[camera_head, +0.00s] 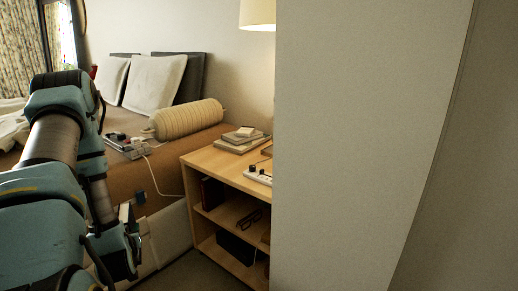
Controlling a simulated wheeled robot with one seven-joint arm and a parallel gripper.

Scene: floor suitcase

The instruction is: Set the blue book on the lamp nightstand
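A wooden nightstand (212,161) with open shelves stands beside the bed, its right part hidden behind a pale wall or panel. A cream lampshade (257,14) shows above it; the lamp's base is hidden. I cannot make out a clearly blue book. A stack of flat greyish, book-like items (238,142) lies on the nightstand top. My arm comes in from the left, and my gripper (127,252) points down at the lower left, left of the nightstand and apart from it. Its fingers are too dark and unclear to show whether it is open or holds anything.
The pale wall or panel (365,140) blocks the right side. A white power strip (259,176) lies on the nightstand top, with dark glasses (249,219) on a shelf below. The bed (166,172) carries a bolster (188,119) and a small cluttered tray. Little floor shows.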

